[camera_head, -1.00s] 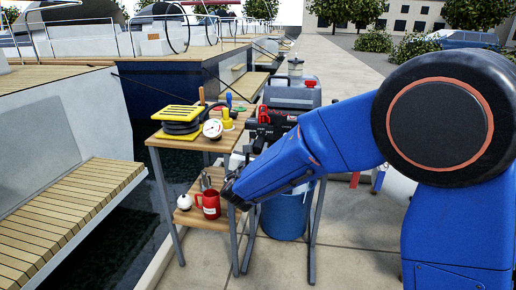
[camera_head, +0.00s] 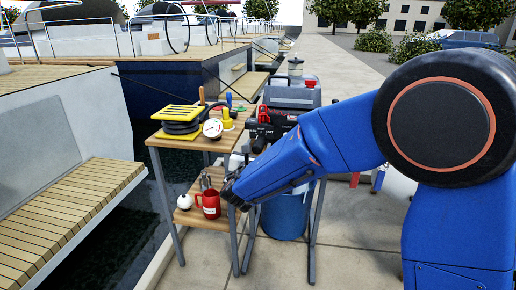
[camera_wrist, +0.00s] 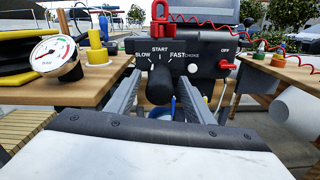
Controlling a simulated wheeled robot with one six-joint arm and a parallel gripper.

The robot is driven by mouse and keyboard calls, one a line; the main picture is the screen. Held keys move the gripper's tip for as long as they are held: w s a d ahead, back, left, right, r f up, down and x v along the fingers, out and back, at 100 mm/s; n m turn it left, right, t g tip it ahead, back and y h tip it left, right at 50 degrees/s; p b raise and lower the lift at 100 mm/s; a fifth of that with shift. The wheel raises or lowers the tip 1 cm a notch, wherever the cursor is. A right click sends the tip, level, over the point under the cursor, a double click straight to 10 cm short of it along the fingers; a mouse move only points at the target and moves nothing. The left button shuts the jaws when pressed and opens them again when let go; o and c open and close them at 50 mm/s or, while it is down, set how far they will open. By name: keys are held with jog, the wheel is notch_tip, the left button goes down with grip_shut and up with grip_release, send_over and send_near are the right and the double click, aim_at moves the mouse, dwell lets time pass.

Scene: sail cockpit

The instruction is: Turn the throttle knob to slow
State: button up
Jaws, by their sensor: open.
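The control panel (camera_wrist: 205,55) of the outboard motor faces me in the wrist view, with the labels SLOW, START, FAST, CHOKE and OFF. The black throttle knob (camera_wrist: 158,86) stands out from it towards me, below the START mark. Its setting looks near START, but I cannot tell exactly. My gripper (camera_wrist: 159,80) is open, with one grey finger on each side of the knob and gaps visible between. The motor (camera_head: 291,95) shows in the head view, its panel partly behind my blue arm.
A wooden table (camera_head: 190,143) left of the motor holds a yellow-and-black coil (camera_head: 178,118) and a pressure gauge (camera_head: 212,129). A red mug (camera_head: 209,204) stands on its lower shelf. A red coiled cord (camera_wrist: 215,24) hangs above the panel; a red switch (camera_wrist: 228,66) sits at right.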

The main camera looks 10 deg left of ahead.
jog(key=s, duration=1.7)
jog(key=shift+a, duration=0.3)
